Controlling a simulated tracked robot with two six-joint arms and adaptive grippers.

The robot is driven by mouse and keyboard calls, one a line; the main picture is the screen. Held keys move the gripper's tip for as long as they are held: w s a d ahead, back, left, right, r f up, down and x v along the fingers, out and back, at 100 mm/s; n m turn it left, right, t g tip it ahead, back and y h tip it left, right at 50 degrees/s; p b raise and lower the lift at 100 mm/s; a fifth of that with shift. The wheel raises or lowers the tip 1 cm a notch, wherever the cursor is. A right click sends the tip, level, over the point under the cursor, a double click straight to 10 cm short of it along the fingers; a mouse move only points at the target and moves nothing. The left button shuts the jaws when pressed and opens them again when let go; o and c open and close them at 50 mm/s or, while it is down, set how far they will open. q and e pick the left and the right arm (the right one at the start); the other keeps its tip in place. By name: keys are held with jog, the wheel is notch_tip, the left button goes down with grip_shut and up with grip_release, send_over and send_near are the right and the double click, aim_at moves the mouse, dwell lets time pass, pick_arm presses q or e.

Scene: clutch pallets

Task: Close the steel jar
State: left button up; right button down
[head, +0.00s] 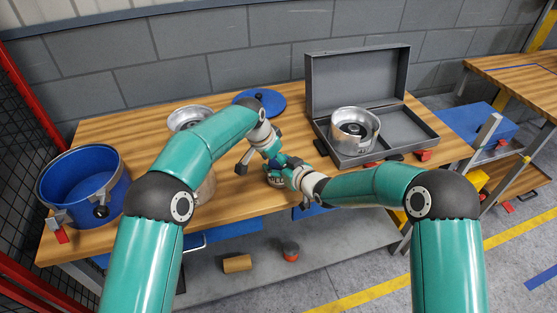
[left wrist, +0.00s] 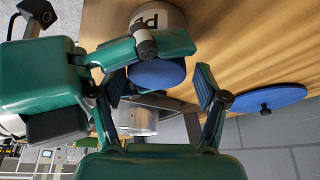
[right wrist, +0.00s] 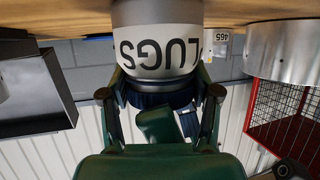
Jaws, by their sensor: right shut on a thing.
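The steel jar (right wrist: 155,15), with a white band lettered "LUGS", stands upright on the bench; that picture is upside down. It also shows in the left wrist view (left wrist: 155,17). A blue lid (left wrist: 157,73) is at its top; whether it is fully seated I cannot tell. My right gripper (right wrist: 160,94) is shut on the lid's ribbed side. My left gripper (left wrist: 157,82) has its fingers spread wide, with nothing seen gripped, just above the lid. In the head view the arms and grippers hide most of this jar.
A large blue lid with a black knob (head: 260,103) lies behind. Open steel pots stand at the back left (head: 190,115) and in the open grey case (head: 360,158) at right. A blue pot (head: 82,180) stands at the left edge. Bench space (head: 290,130) behind the grippers is clear.

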pick_arm(q)
jog(key=shift+s+d+r, duration=0.1)
jog(key=shift+d+r, duration=0.1)
pick_arm(e)
jog(key=shift+f, duration=0.15)
pick_arm(q)
notch_tip(320, 180, up, 4)
jog(key=shift+r, duration=0.2)
pick_arm(e)
jog(key=shift+s, duration=0.1)
dwell(0.3)
pick_arm(q)
jog(key=shift+o, duration=1.2)
jog(key=shift+s, duration=0.1)
pick_arm(e)
jog(key=shift+s+f, duration=0.1)
